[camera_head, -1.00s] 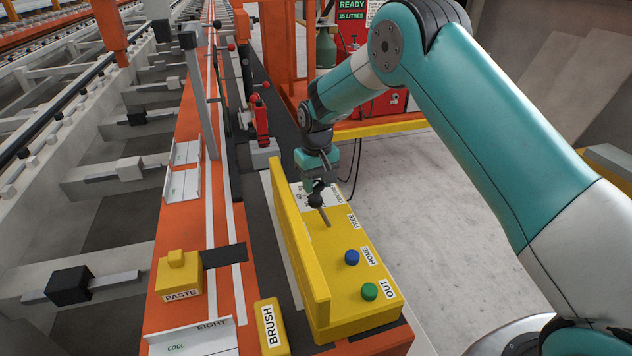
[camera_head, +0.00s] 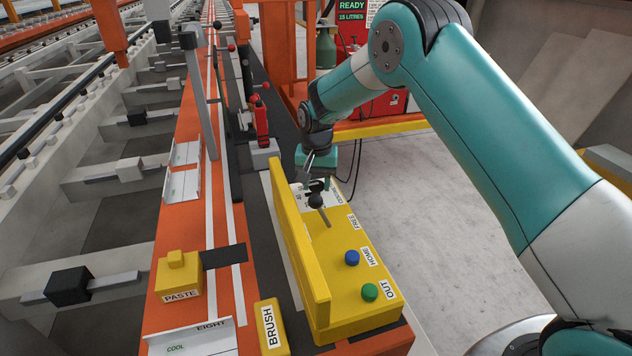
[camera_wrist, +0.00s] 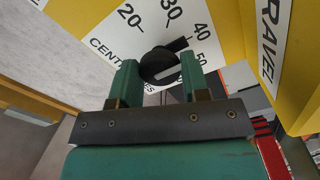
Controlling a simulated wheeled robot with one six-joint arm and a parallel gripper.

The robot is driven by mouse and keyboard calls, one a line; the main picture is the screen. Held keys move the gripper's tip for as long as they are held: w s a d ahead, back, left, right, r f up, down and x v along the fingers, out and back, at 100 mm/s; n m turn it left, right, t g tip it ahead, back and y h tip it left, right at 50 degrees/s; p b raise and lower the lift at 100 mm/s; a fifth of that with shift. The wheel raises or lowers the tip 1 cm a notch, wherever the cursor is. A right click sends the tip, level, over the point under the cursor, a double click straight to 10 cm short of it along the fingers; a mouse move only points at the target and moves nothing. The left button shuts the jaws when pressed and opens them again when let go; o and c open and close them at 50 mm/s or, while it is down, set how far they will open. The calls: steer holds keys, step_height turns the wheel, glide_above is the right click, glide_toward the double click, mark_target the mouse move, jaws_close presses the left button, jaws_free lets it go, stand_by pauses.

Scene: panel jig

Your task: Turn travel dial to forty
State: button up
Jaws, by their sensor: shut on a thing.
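The travel dial is a round black knob (camera_wrist: 160,66) with a pointer bar, on a white scale plate (camera_wrist: 145,30) marked in tens. In the wrist view the pointer is directed at about the 40 mark. My gripper (camera_wrist: 160,76) has its two green fingers on either side of the knob, shut on it. In the head view my gripper (camera_head: 318,176) is at the far end of the yellow control box (camera_head: 345,285), and the dial is partly hidden by it and by a lever.
A lever with a black ball (camera_head: 316,200) stands close in front of the dial, by the FREE label. A blue button (camera_head: 352,257) and a green button (camera_head: 369,291) are nearer. A raised yellow wall (camera_head: 302,255) runs along the box's left side.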

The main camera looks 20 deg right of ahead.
mark_target(317, 184)
stand_by(0.3)
steer(key=o, duration=0.9)
step_height(317, 184, up, 18)
steer(key=shift+f+b, duration=0.25)
steer(key=shift+b, duration=0.6)
steer(key=s+a+r+n+y, duration=0.1)
steer(key=s+r+n, duration=0.15)
steer(key=s, duration=0.45)
steer(key=s+a+r+n, duration=0.2)
steer(key=s+n, duration=0.1)
steer(key=s, duration=0.5)
steer(key=s+n+y, duration=0.1)
steer(key=s+n, duration=0.1)
steer(key=s, duration=0.5)
steer(key=s+a+f+n+y, duration=0.1)
steer(key=s+n, duration=0.1)
steer(key=s, duration=0.6)
steer(key=s+f+n+y, duration=0.1)
steer(key=s+n, duration=0.1)
steer(key=s, duration=0.6)
steer(key=shift+a+f, duration=0.15)
steer(key=shift+a, duration=0.2)
